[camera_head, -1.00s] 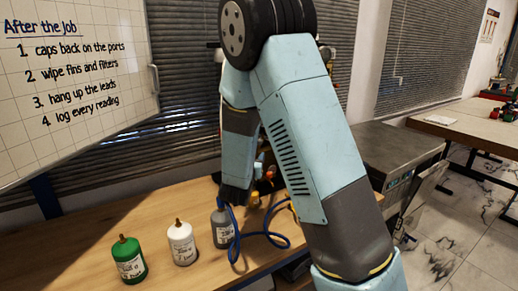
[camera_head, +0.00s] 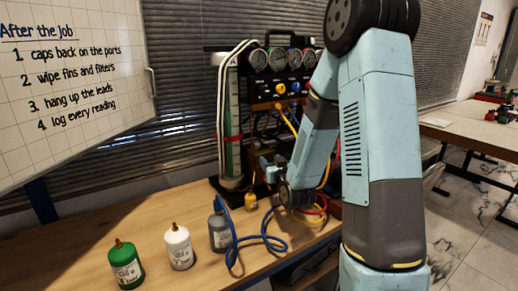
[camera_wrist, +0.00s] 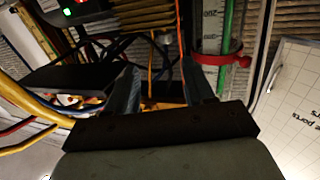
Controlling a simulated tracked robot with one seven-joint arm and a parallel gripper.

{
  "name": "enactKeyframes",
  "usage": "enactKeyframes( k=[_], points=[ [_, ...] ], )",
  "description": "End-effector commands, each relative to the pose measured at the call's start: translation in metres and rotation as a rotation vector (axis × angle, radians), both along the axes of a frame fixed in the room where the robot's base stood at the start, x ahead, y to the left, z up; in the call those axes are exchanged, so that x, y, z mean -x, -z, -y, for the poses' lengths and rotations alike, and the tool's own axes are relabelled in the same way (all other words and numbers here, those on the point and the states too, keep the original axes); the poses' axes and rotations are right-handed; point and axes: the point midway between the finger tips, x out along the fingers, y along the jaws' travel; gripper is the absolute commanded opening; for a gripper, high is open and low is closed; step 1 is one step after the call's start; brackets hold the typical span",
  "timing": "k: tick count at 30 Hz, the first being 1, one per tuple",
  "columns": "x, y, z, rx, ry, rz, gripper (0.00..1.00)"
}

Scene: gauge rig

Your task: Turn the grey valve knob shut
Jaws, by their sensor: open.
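The gauge rig (camera_head: 282,60) stands at the back of the bench, with several round dials along its top. I cannot make out a grey valve knob for sure in the head view; my arm covers the rig's right part. My gripper (camera_head: 272,168) is low in front of the rig. In the wrist view its two fingers (camera_wrist: 162,90) are apart with no object clearly held between them. A small greyish round part beyond the fingertips is too dark to name.
A green bottle (camera_head: 126,266), a white bottle (camera_head: 179,248) and a grey bottle (camera_head: 219,234) stand on the wooden bench (camera_head: 90,239). A blue hose (camera_head: 262,239) loops beside the grey one. Yellow and red hoses hang near my gripper. A red strap (camera_wrist: 222,60) rings a tube.

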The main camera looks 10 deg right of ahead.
Motion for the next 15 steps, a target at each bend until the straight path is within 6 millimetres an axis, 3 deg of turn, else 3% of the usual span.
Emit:
enactKeyframes(
  k=[8, 15],
  points=[
    [0.013, -0.004, 0.003, -0.006, -0.07, 0.007, 0.53],
    [-0.004, -0.004, 0.001, -0.006, -0.074, 0.009, 0.53]
  ],
)
